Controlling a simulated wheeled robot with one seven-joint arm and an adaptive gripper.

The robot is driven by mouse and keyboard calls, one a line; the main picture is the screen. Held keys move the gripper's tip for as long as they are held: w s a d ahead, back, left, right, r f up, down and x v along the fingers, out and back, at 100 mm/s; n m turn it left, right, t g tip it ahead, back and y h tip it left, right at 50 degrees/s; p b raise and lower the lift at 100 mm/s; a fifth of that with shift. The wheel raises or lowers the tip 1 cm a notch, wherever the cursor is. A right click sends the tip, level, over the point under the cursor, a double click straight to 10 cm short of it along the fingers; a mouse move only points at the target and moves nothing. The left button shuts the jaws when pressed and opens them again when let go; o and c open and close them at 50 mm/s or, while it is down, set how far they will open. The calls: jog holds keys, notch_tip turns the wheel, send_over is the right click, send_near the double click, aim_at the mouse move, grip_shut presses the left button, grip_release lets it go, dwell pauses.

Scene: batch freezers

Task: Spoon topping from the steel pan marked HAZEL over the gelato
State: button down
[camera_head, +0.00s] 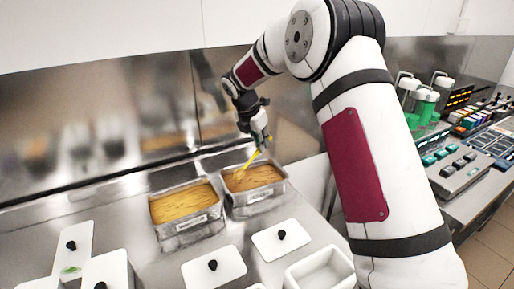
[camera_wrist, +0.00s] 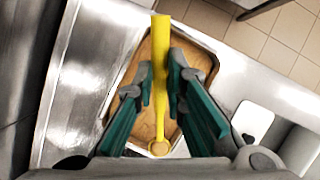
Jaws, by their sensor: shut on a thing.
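My gripper (camera_head: 262,136) is shut on a yellow spoon (camera_head: 251,159) and holds it tilted over the right steel pan (camera_head: 262,204). That pan holds brown topping (camera_head: 252,178), and its front label is too small to read. In the wrist view the green fingers (camera_wrist: 163,95) stand on both sides of the yellow spoon handle (camera_wrist: 160,45). The spoon's bowl (camera_wrist: 159,148) shows light brown material in it. I cannot tell whether the bowl touches the topping. No gelato can be made out.
A left steel pan (camera_head: 192,228) with yellow-orange topping stands beside the right one. White lids with black knobs (camera_head: 213,267) (camera_head: 282,240) lie in front, near a white tub (camera_head: 322,272). A steel wall rises behind. Green-topped containers (camera_head: 424,104) and control panels (camera_head: 472,168) are at the right.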

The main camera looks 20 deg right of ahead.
jog(key=shift+w+d+g+y+b, duration=0.6)
jog(key=shift+d+y+b, duration=0.2)
jog(key=shift+y, duration=0.1)
jog(key=shift+w+d+r, duration=0.1)
jog(key=shift+d+r, duration=0.05)
